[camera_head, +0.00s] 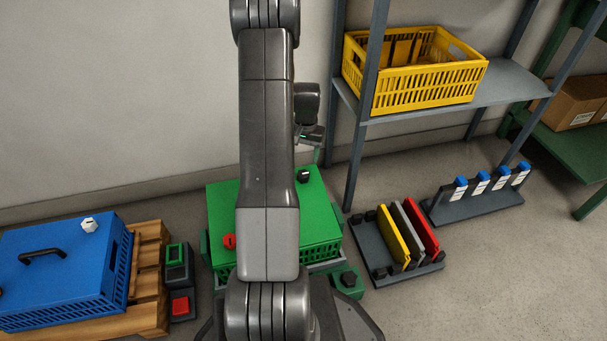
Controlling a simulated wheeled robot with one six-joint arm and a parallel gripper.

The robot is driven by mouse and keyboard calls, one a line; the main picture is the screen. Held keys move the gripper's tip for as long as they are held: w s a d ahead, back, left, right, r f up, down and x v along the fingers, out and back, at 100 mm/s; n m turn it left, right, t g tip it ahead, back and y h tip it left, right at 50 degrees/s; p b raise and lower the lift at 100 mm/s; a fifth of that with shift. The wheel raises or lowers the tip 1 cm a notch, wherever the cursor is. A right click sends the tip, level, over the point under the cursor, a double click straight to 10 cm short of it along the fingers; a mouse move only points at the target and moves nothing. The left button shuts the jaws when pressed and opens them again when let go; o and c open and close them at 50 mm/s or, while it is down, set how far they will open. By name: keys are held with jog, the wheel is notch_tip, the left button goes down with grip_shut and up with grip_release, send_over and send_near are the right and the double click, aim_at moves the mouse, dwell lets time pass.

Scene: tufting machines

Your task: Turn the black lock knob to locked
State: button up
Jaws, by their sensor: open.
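A green machine (318,212) stands on the floor in the middle, partly hidden behind my arm. A small black knob (303,175) sits on its top near the back right. A second black knob (348,279) sits on a low green block at its front right corner; I cannot tell which is the lock knob, or how either is turned. A red knob (229,241) is on the machine's left top. My gripper (317,152) is open, above and behind the back knob in the picture, apparently apart from it. My arm hides part of the gripper.
A blue lidded crate (62,262) on a wooden pallet (150,275) and a button box (177,257) stand left. On the right are a rack of coloured panels (378,262), a rack of blue-capped bottles (475,205) and a shelf (500,91) with a yellow crate (425,85).

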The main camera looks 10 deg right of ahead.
aim_at(303, 175)
notch_tip(303, 175, down, 10)
jog(key=b, duration=0.3)
jog(key=shift+w+a, duration=0.1)
jog(key=shift+a, duration=0.05)
jog(key=c, duration=1)
